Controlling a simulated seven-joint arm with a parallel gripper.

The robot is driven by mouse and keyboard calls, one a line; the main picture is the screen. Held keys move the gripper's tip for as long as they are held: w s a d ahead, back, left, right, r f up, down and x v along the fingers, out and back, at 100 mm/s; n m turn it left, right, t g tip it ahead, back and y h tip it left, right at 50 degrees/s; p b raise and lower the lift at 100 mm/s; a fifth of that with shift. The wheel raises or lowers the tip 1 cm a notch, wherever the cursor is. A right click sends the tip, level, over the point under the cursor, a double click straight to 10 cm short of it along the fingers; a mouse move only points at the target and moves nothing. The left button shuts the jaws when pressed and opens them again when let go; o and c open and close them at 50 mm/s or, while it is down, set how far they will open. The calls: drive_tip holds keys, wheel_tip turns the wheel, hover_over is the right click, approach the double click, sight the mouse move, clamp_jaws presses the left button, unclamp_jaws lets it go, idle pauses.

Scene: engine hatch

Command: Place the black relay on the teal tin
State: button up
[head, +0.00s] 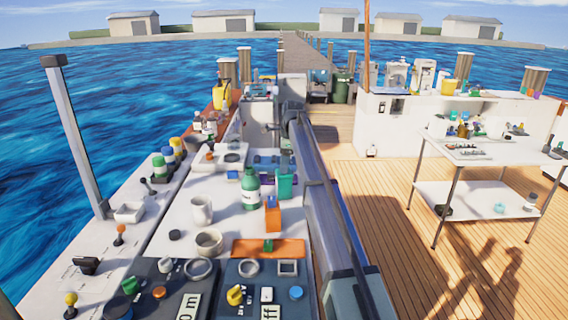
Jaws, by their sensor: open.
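The teal tin (287,187) stands upright on the white work surface, right of a green bottle (250,190) and behind an orange container (272,216). I cannot surely make out the black relay. A small dark piece (175,235) lies on the white surface left of the grey bowl, but its kind is too small to tell. My gripper's fingers cannot be made out in the head view.
A white mug (202,211) and a grey bowl (209,243) stand left of the bottle. Dark control panels (251,271) with knobs lie in front. A white table (468,150) stands on the deck at right.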

drive_tip(key=shift+r, duration=0.15)
wheel_tip(320, 180, up, 12)
drive_tip(key=d, duration=0.1)
drive_tip(key=shift+d, duration=0.4)
